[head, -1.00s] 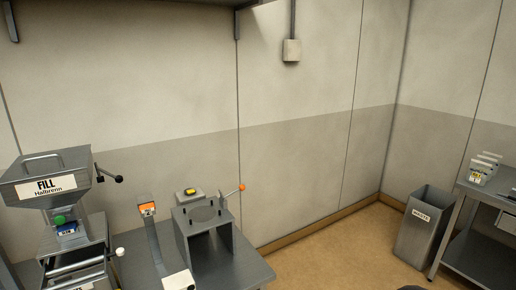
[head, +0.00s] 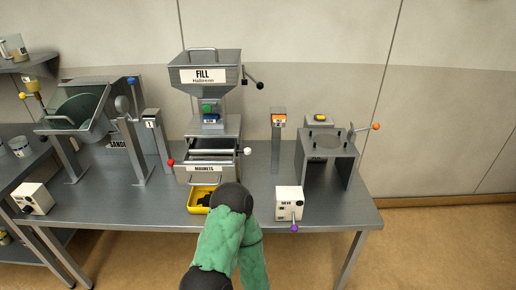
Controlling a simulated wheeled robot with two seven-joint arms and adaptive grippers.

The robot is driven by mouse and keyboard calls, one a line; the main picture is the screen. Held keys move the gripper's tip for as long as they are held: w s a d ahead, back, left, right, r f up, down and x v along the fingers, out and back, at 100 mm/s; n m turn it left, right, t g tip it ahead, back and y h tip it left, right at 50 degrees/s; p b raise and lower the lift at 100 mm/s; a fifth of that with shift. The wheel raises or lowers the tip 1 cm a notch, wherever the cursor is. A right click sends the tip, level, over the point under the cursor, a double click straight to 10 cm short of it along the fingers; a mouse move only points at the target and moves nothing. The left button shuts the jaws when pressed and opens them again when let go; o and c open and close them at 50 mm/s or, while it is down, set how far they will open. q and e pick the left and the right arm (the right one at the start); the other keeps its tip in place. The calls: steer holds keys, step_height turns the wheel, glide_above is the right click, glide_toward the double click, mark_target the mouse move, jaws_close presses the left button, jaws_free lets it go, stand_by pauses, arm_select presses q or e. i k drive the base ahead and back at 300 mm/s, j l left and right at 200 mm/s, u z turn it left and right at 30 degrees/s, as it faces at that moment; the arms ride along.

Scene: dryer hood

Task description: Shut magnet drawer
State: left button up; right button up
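The magnet drawer (head: 204,169) has a front labelled MAGNETS and sits low in the grey filling stand (head: 213,126) on the bench, left of centre in the head view. Its front stands out toward me from the housing, and part of its inside shows above the front, so it looks pulled out. A green-sleeved arm of mine with a dark rounded joint rises from the bottom, in front and to the right of the drawer. I cannot tell which arm it is. Neither gripper's fingers show.
A yellow tray (head: 196,201) with dark contents lies before the drawer, partly hidden by my arm. A white box with a purple knob (head: 289,203) stands to the right, near the grey stand (head: 326,152). A tilted drum machine (head: 82,112) stands at left. Bare bench (head: 258,168) shows right of the drawer.

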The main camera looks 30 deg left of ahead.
mark_target(191, 173)
steer(key=k+l+u, duration=0.1)
steer(key=u, duration=1.45)
